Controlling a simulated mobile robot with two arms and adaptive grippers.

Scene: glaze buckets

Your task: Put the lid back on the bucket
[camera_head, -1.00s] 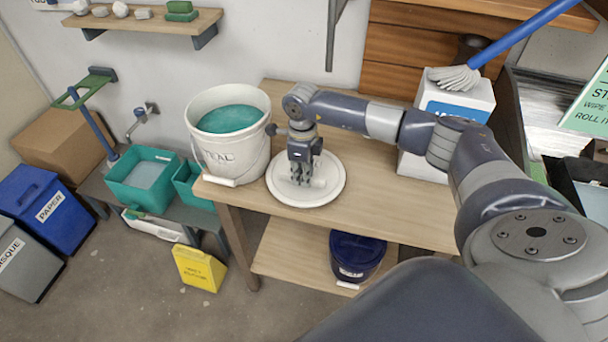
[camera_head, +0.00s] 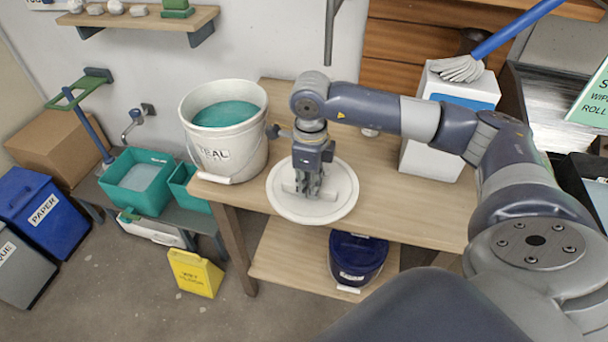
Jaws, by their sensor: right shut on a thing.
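The white bucket (camera_head: 236,153), marked TEAL, stands open on the wooden table's left end. Teal glaze (camera_head: 226,114) shows inside it, and its wire handle hangs at the front. The round white lid (camera_head: 331,206) is just right of the bucket, near the table's front edge. My right gripper (camera_head: 312,190) points down over the lid's middle and is shut on its grip bar. I cannot tell whether the lid touches the table or is slightly above it. My left gripper is not in view.
The wooden table (camera_head: 405,207) is bare right of the lid. A dark blue bucket (camera_head: 357,258) sits on the lower shelf. A wall shelf (camera_head: 150,20) is at upper left.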

